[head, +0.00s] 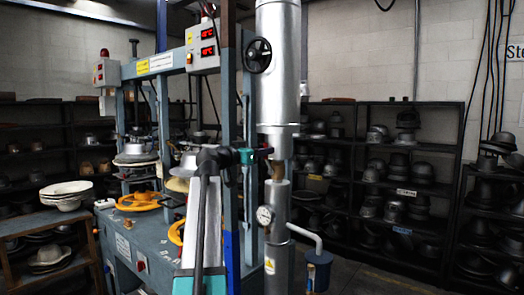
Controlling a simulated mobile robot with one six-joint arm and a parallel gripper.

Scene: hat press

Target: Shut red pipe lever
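The silver vertical pipe (279,66) stands right of centre in the head view. A small red lever (263,152) shows at a narrow brass-coloured section of the pipe, below the wide upper cylinder. Only a short, small piece of it can be made out. My arm rises from the bottom of the picture, and my gripper (247,156), with teal parts, points right towards the pipe at the lever's height. The gripper is beside or at the lever. I cannot tell whether they touch or whether the fingers are open or shut.
A black handwheel (257,55) sits beside the upper cylinder. A pressure gauge (265,215) is on the lower pipe. The blue press frame (228,90) stands close left of the pipe. Shelves of dark hat moulds (405,180) line the back. White bowl-like shapes (66,191) lie at left.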

